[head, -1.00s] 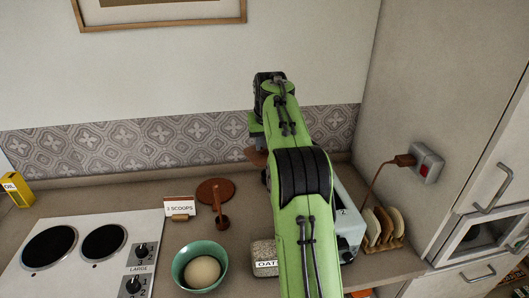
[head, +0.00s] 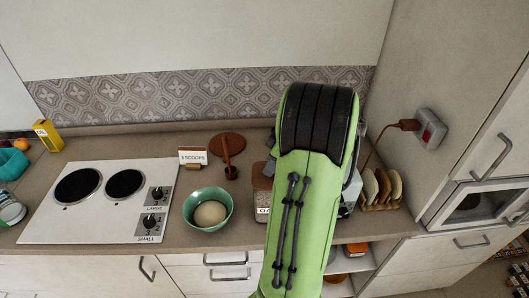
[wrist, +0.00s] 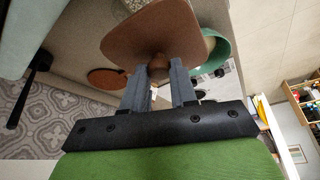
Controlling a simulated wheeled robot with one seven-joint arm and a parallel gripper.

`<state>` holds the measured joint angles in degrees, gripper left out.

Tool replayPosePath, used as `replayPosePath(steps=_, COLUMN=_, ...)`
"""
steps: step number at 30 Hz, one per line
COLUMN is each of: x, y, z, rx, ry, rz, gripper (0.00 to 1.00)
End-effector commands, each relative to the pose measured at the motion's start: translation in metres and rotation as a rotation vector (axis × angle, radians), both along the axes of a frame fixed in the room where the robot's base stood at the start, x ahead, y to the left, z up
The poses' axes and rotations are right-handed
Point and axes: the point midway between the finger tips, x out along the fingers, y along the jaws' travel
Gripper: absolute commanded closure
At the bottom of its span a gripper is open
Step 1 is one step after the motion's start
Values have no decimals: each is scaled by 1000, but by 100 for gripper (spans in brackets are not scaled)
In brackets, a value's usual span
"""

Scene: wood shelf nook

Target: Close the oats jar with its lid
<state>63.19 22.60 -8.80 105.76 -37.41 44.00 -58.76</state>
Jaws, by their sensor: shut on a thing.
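My gripper (wrist: 159,88) is shut on the knob of the brown lid (wrist: 150,35) in the wrist view. The lid's brown edge (head: 262,174) also shows in the head view, left of my arm. The oats jar (head: 262,202), with its pale contents and white label, stands on the counter and is partly covered by my arm. A speckled bit of the jar (wrist: 133,4) shows past the lid in the wrist view. The lid is over or close to the jar's top; I cannot tell whether they touch. My gripper is hidden in the head view.
A teal bowl (head: 192,213) with a pale mound stands left of the jar. Behind are a brown scoop (head: 229,168), a brown round board (head: 226,143) and a scoops card (head: 193,156). Right are a toaster (head: 350,196), mostly hidden, and a toast rack (head: 380,190).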

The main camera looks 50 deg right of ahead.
Motion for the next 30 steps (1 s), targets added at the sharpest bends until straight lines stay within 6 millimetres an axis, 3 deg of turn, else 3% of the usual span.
replayPosePath(steps=15, x=1, y=0, z=-59, rx=1, ry=1, rz=0, gripper=100)
replayPosePath(steps=30, x=1, y=0, z=-61, rx=1, ry=1, rz=0, gripper=100)
